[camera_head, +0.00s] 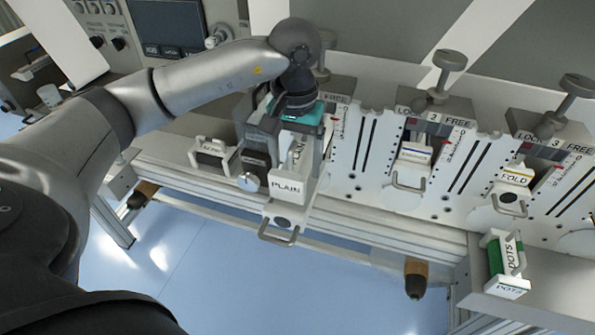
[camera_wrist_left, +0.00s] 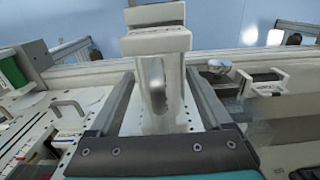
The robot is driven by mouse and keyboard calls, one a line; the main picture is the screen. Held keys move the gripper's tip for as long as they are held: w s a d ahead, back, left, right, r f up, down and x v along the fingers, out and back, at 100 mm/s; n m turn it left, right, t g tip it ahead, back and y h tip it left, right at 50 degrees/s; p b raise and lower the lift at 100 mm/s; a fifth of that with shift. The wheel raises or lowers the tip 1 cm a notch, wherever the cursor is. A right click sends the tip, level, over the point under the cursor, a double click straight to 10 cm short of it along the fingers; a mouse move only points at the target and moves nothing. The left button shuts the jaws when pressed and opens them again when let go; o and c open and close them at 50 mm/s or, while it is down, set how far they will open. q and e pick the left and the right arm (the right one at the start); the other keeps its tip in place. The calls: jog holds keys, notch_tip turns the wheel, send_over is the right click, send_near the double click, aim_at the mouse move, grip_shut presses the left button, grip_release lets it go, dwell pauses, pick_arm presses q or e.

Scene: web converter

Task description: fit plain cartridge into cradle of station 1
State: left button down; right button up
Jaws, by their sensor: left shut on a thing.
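The white plain cartridge (camera_head: 286,187), lettered PLAIN, is at the leftmost station. My left gripper (camera_head: 296,165) is shut on it from above and behind. In the left wrist view the cartridge (camera_wrist_left: 158,95) stands between the two grey fingers of the gripper (camera_wrist_left: 160,88). The pulled-out cradle (camera_head: 284,218) of station 1, with a grey loop handle, lies directly under the cartridge. The cartridge's lower end is at or just above the cradle; I cannot tell whether it touches. My arm and gripper hide much of the station's upper part. My right gripper is not in view.
Two more stations to the right hold a cartridge with a blue-and-yellow edge (camera_head: 415,153) and a FOLD cartridge (camera_head: 515,176). A green-sided DOTS cartridge (camera_head: 508,265) lies at the lower right. An empty-looking bracket (camera_head: 212,152) and a round knob (camera_head: 248,182) sit close left of the cradle.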

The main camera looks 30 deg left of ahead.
pick_arm(q)
notch_tip(320, 180, down, 3)
jog(key=shift+f, duration=0.1)
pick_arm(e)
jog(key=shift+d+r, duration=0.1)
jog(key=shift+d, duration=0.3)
pick_arm(q)
jog(key=shift+f, duration=0.15)
jog(key=shift+c, duration=1.4)
grip_release()
jog(key=shift+f, duration=0.15)
jog(key=shift+o, duration=1.4)
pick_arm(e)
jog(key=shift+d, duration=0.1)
